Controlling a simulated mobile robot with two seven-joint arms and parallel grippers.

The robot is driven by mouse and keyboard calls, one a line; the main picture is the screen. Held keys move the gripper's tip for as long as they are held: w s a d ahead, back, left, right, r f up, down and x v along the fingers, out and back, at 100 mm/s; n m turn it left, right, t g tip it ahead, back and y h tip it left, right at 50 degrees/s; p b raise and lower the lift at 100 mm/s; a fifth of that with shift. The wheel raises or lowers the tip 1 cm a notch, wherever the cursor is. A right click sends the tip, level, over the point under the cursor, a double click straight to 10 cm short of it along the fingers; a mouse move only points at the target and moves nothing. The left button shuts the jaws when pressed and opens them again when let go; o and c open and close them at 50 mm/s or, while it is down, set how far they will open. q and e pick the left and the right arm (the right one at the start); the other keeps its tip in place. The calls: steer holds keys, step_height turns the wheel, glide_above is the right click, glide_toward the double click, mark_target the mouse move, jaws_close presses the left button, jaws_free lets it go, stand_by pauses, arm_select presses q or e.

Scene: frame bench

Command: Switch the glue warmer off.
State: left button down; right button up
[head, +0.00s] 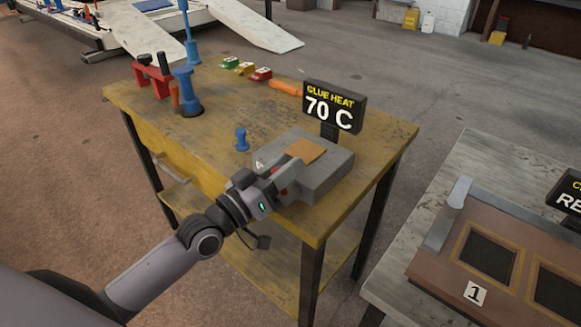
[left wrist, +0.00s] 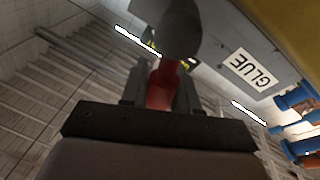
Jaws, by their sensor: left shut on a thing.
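The glue warmer (head: 325,176) is a grey box with an orange-brown patch on top, on the yellow wooden bench. A black display (head: 333,108) behind it reads "GLUE HEAT 70 C". My left gripper (head: 284,184) is at the warmer's front left side, shut on a red part there, mostly hidden by the fingers in the head view. In the left wrist view the red part (left wrist: 161,86) sits between the fingers, with a dark rounded end beyond it. The warmer's "GLUE" label (left wrist: 250,70) also shows there. My right gripper is not in view.
A small blue peg-like piece (head: 242,139) stands near the warmer. A blue tool (head: 187,92), a red stand (head: 152,75) and small coloured blocks (head: 245,69) are at the bench's back left. A second table (head: 449,164) with a brown board (head: 433,266) is at right.

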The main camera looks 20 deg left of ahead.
arm_select(q)
steer(key=shift+w+a+f+n+t+y, duration=0.15)
steer(key=shift+a+n+y, duration=0.15)
steer(key=shift+n, duration=0.45)
steer(key=shift+w+a+f+n+t+y, duration=0.1)
steer(key=shift+a+f+n+t+y, duration=0.15)
steer(key=shift+n, duration=0.5)
steer(key=shift+a+r, duration=0.1)
steer(key=c, duration=0.9)
jaws_free()
steer(key=shift+b+v, duration=0.35)
steer(key=shift+v, duration=3.3)
steer(key=shift+c, duration=0.3)
